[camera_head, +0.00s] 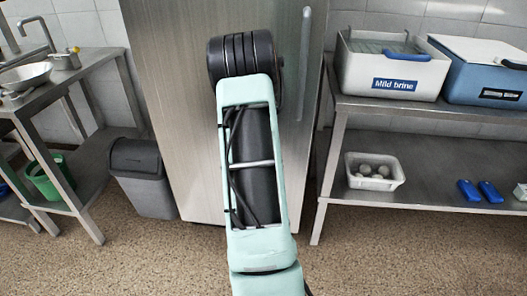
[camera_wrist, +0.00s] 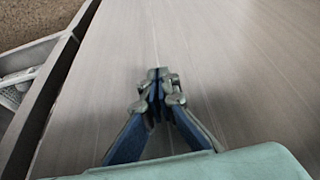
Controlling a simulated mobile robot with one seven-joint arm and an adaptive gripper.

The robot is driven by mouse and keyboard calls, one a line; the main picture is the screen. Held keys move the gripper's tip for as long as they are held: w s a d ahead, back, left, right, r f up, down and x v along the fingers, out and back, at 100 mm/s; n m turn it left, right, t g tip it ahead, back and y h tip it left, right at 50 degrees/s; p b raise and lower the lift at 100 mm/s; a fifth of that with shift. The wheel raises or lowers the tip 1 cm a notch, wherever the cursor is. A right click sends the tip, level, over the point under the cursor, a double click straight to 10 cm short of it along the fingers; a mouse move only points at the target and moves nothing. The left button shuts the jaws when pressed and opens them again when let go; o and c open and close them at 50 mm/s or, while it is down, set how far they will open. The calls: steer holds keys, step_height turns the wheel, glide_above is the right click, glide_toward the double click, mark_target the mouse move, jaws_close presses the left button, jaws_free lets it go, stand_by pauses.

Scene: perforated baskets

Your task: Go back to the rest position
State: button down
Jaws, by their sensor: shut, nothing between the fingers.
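My gripper (camera_wrist: 157,90) shows in the wrist view with its two fingers together, shut and empty. Behind it is the brushed metal face of a tall steel cabinet (camera_wrist: 235,55). The same cabinet (camera_head: 170,110) stands in the middle of the head view. My arm reaches up in front of it there, and my gripper is hidden behind the arm's dark end. I cannot tell whether the gripper touches the metal.
On the right, a steel shelf unit (camera_head: 335,150) holds a "Mild brine" box (camera_head: 365,75), a blue box (camera_head: 465,85), and a white basket (camera_head: 352,178) of pale round things. On the left stand a grey bin (camera_head: 150,190), a sink table (camera_head: 20,105) and a green bucket (camera_head: 42,182). Speckled floor shows in front.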

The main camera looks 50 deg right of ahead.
steer(key=a+v, duration=0.1)
steer(key=v, duration=0.6)
steer(key=shift+s, duration=0.25)
steer(key=shift+a, duration=0.15)
